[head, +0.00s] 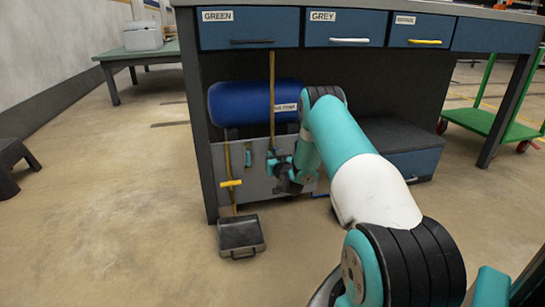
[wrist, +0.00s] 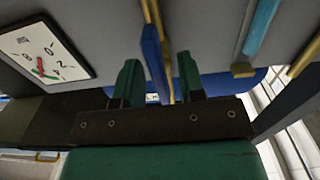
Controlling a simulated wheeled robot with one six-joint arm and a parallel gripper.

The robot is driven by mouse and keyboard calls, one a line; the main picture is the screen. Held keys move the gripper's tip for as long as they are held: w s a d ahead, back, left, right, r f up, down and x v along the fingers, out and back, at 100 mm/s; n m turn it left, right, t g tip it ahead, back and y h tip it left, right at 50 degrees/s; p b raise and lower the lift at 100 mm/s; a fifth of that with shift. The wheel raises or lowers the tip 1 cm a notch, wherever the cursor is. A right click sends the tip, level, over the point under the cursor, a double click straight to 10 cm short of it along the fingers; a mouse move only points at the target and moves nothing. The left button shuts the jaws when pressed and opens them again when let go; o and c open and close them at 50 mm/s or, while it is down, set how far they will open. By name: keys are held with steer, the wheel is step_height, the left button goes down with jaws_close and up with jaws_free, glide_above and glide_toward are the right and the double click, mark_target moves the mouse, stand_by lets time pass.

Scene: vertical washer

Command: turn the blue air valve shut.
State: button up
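The blue valve's dark blue lever (wrist: 153,55) shows in the wrist view, running nearly along a thin brass pipe (wrist: 152,12). My gripper (wrist: 158,72) is open, with one green finger on each side of the lever. Gaps show between the fingers and the lever, and I see no clear contact. In the head view my gripper (head: 280,165) is in front of the grey panel (head: 258,190) under the bench, and the dark blue lever is hidden behind it.
A blue tank (head: 240,103) lies above the panel. A yellow lever (head: 230,183) is left of my gripper. The wrist view shows a light blue lever (wrist: 262,25) and a dial (wrist: 42,52). Bench drawers (head: 345,28) are overhead.

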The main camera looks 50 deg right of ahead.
jaws_close()
steer(key=shift+m, duration=0.3)
steer(key=m+p, duration=0.2)
steer(key=shift+r+m, duration=0.1)
steer(key=shift+m, duration=0.2)
steer(key=shift+s+d+f+m+p, duration=0.15)
steer(key=shift+m+p, duration=0.75)
steer(key=shift+m, duration=1.55)
steer(key=shift+d+f+m+p, duration=0.15)
steer(key=shift+m+p, duration=0.7)
steer(key=shift+m, duration=1.55)
steer(key=shift+s+f+m+p, duration=0.2)
steer(key=shift+m+p, duration=0.7)
steer(key=shift+m, duration=1.55)
steer(key=shift+w, duration=0.1)
